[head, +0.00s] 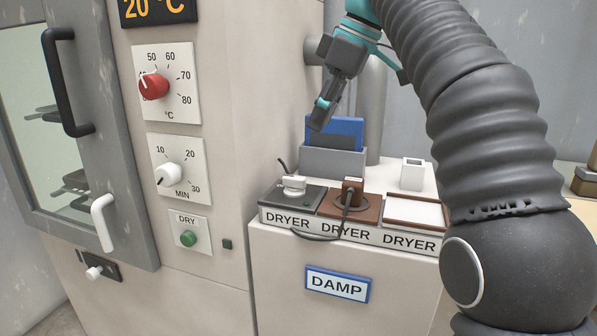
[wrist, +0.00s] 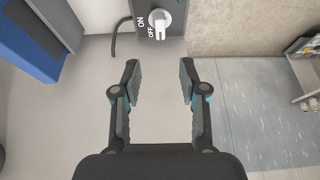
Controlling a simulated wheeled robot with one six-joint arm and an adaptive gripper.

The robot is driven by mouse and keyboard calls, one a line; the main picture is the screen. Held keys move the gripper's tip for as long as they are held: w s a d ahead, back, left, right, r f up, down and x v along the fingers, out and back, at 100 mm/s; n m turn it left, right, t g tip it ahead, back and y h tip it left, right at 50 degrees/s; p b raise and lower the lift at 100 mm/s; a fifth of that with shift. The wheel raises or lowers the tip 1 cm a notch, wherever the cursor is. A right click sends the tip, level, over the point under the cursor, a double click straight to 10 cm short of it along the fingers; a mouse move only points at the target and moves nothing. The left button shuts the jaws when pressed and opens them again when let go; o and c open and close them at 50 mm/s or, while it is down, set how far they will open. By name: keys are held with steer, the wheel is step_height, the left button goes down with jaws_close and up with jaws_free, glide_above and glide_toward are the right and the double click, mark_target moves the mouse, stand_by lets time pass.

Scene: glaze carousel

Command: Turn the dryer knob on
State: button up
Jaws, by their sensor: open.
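The dryer knob (head: 294,184) is a white knob on a dark grey box at the left end of the row labelled DRYER. In the wrist view the knob (wrist: 160,20) shows at the top, beside the words ON and OFF, with its bar pointing down close to OFF. My gripper (head: 322,115) is above and behind the box in the head view, in front of the blue panel. In the wrist view my gripper (wrist: 157,70) is open and empty, its fingers apart from the knob.
A blue panel (head: 335,128) stands in a grey holder (head: 333,161) behind the boxes. A brown box with a plug (head: 352,184) and a white-topped box (head: 415,212) sit to the right. The cabinet (head: 226,120) with a red knob (head: 153,86) is at left.

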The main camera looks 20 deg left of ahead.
mark_target(295, 176)
steer(key=b+x, duration=0.4)
steer(key=x, duration=0.8)
steer(key=shift+f, duration=0.25)
jaws_close()
